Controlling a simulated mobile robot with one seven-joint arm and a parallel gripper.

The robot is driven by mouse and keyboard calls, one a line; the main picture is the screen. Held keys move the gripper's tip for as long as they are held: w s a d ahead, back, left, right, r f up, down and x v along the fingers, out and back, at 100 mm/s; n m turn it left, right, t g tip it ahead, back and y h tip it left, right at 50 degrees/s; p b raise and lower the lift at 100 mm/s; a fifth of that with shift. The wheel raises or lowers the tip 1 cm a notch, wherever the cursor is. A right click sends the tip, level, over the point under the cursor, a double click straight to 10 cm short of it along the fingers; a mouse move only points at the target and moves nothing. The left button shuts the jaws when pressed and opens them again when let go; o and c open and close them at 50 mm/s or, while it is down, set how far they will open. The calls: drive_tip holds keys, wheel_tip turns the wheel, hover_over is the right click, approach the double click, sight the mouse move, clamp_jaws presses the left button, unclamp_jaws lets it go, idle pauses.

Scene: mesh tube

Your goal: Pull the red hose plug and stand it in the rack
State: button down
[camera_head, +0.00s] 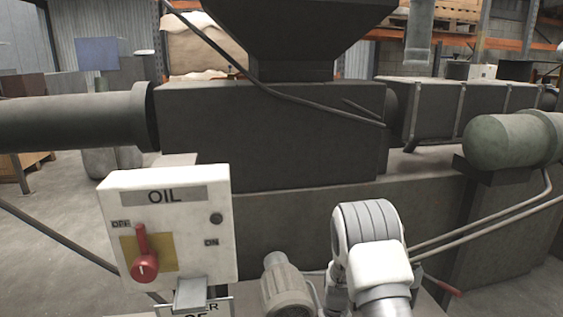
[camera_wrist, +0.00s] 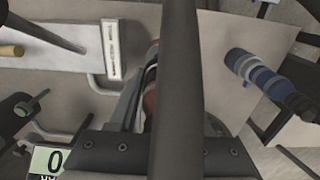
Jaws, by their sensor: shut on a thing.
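My gripper (camera_wrist: 146,85) shows in the wrist view, partly hidden behind a thick dark bar that crosses the picture from top to bottom. Its jaws are shut on a red part (camera_wrist: 150,103), which looks like the red hose plug. Only slivers of red show, so its shape and whether it is still seated cannot be told. In the head view my white arm covers the gripper. A thin red-ended rod (camera_head: 440,283) shows just right of the arm there; I cannot tell what it belongs to. I cannot make out the rack in either view.
A white OIL switch box (camera_head: 165,225) with a red lever stands left of my arm, with a ribbed motor (camera_head: 286,286) between. Dark machinery (camera_head: 270,135) fills the back. The wrist view shows a blue banded cylinder (camera_wrist: 262,75) and a white labelled bracket (camera_wrist: 111,48).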

drive_tip(key=shift+r+p, duration=0.3)
drive_tip(key=shift+r, duration=0.3)
drive_tip(key=shift+r, duration=0.1)
